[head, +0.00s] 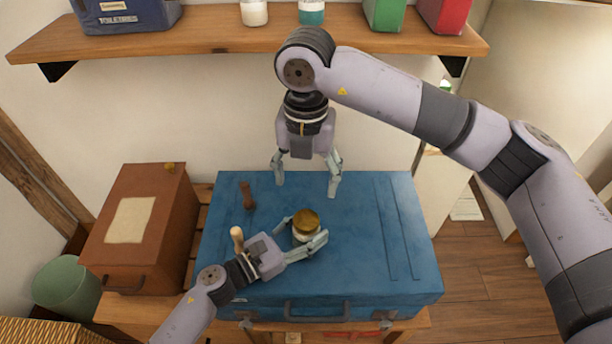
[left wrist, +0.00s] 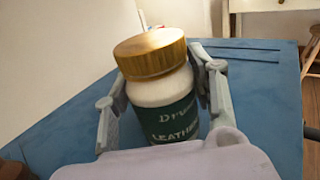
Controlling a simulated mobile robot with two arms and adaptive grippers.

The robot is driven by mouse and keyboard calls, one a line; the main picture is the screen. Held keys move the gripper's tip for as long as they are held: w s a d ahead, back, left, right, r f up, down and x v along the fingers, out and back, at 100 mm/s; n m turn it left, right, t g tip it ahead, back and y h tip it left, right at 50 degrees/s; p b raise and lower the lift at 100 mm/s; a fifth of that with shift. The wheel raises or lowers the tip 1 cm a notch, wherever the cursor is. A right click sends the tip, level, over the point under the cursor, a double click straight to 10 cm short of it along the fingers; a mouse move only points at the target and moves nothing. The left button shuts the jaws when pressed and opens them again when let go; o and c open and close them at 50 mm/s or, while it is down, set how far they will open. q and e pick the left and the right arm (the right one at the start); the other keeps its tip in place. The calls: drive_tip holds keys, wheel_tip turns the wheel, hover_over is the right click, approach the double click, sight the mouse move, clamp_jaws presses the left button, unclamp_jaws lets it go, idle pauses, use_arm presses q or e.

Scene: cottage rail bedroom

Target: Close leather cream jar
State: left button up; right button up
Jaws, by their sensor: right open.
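The leather cream jar (head: 303,238) stands upright on the blue suitcase (head: 365,262). It has a gold lid (head: 307,217) on top, a pale body and a dark green label. It also shows in the left wrist view (left wrist: 160,92), where the lid sits on the jar's mouth; I cannot tell whether it is screwed tight. My left gripper (head: 301,232) is shut on the jar's body below the lid, one finger on each side. My right gripper (head: 307,190) is open and empty, pointing down above the suitcase, behind the jar in the picture.
A dark brown wooden tool (head: 248,196) and a pale wooden handle (head: 237,236) stand left of the jar, the handle close to my left gripper. A brown box (head: 160,240) is at the left. A wall shelf (head: 210,40) holds several containers. The suitcase's right side is clear.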

sight(295, 238)
use_arm(q)
drive_tip(key=o, duration=0.4)
drive_tip(key=shift+o, duration=0.2)
drive_tip(key=v, duration=0.7)
drive_tip(key=shift+s+a, duration=0.15)
drive_tip(key=shift+s, duration=0.1)
